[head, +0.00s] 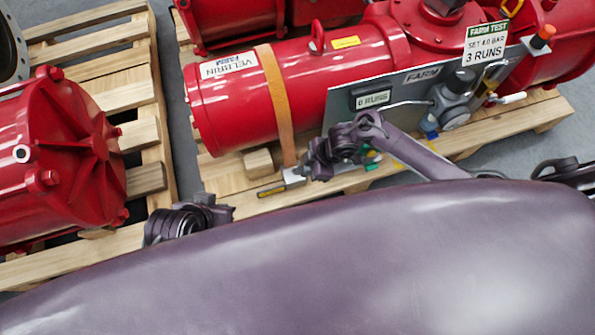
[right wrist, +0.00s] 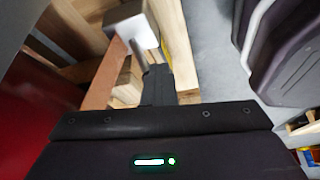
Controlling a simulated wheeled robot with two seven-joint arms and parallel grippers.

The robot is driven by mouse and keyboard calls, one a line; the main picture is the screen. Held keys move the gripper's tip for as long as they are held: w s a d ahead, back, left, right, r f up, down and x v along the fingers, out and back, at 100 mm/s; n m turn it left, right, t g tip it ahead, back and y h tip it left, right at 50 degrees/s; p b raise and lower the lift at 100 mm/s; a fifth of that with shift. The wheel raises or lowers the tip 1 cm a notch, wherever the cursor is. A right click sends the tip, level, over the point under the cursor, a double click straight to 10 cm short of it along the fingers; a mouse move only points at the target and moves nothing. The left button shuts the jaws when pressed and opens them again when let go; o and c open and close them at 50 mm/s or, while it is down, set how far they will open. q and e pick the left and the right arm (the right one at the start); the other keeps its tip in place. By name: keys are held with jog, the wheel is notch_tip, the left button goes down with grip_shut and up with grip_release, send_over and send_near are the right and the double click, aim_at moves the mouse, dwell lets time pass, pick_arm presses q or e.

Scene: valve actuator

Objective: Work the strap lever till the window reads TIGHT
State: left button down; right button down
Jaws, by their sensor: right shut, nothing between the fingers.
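An orange strap (head: 277,105) runs over the red cylinder marked VELBRIN (head: 235,90) and down to a small metal tensioner (head: 293,177) at the pallet's near edge. A lever with a yellow part (head: 270,190) sticks out to its left. My right gripper (head: 318,170) is just right of the tensioner, shut and empty. In the right wrist view, its dark fingers (right wrist: 157,82) are close to a grey metal block (right wrist: 136,22) with a thin rod; I cannot tell whether they touch. The strap (right wrist: 104,76) shows beside them. No TIGHT reading is legible.
A grey panel (head: 405,82) with a counter window (head: 373,99) and a FARM TEST sign (head: 485,45) stands right of the strap. Another red unit (head: 65,160) is on a wooden pallet (head: 145,140) at left. Grey floor shows between the pallets.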

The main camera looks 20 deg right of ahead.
pick_arm(q)
jog(key=shift+f, duration=0.15)
pick_arm(e)
jog(key=shift+s+a+f+y, duration=0.15)
jog(key=shift+a+y, duration=0.15)
jog(key=shift+a, duration=0.55)
pick_arm(q)
notch_tip(320, 180, up, 2)
jog(key=shift+w+p, duration=0.1)
jog(key=shift+p, duration=1.05)
pick_arm(e)
jog(key=d, duration=0.1)
jog(key=d+r, duration=0.1)
jog(key=d, duration=0.1)
jog(key=shift+s+d, duration=0.1)
jog(key=shift+s, duration=0.05)
